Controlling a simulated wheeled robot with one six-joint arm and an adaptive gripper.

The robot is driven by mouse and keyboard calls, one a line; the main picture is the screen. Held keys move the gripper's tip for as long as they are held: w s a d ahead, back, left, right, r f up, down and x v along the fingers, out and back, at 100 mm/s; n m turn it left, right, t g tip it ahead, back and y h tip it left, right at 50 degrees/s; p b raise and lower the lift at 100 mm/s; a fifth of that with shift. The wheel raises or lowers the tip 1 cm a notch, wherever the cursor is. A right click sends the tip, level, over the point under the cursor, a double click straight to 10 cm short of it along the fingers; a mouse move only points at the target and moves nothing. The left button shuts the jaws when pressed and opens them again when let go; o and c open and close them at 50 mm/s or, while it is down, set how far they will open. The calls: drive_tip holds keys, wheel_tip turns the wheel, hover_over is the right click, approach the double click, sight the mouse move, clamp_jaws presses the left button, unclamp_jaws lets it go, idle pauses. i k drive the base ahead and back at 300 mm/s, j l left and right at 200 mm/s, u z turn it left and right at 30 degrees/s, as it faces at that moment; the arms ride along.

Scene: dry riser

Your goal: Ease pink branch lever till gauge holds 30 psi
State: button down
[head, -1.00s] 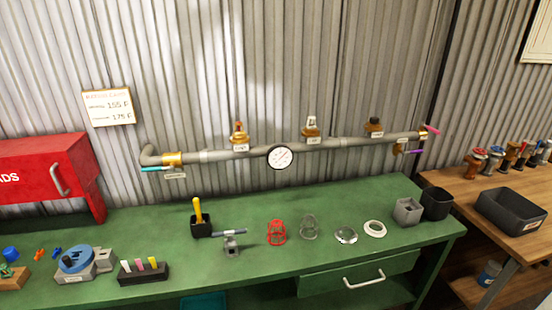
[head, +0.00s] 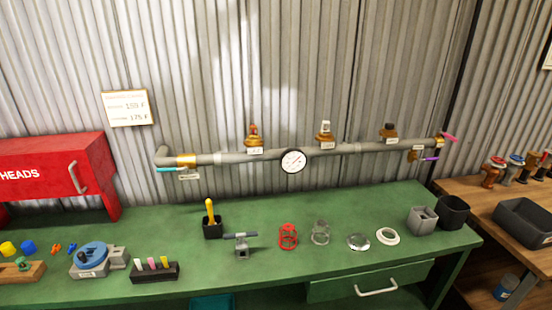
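The pink lever (head: 450,138) sits at the right end of the grey riser pipe (head: 235,157), on a brass valve (head: 439,141). A purple lever (head: 430,159) hangs on a fitting just below it. The round white pressure gauge (head: 293,161) is mounted mid-pipe; its needle reading is too small to tell. A teal lever (head: 170,170) is at the pipe's left end beside a brass valve (head: 186,160). My gripper is not in view.
A green bench (head: 265,262) stands below the pipe. It holds a red cage (head: 288,237), a clear cage (head: 320,232), rings, a small vise (head: 241,246) and dark cups. A red cabinet (head: 50,176) is at left; a wooden table (head: 475,205) with a black bin is at right.

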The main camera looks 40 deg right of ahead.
sight(448, 136)
drive_tip(key=l+z, duration=0.6)
drive_tip(key=z, duration=0.15)
drive_tip(key=i+l+z, duration=0.15)
drive_tip(key=l+z, duration=0.25)
drive_tip(key=i+l+z, duration=0.15)
drive_tip(key=z, duration=0.2)
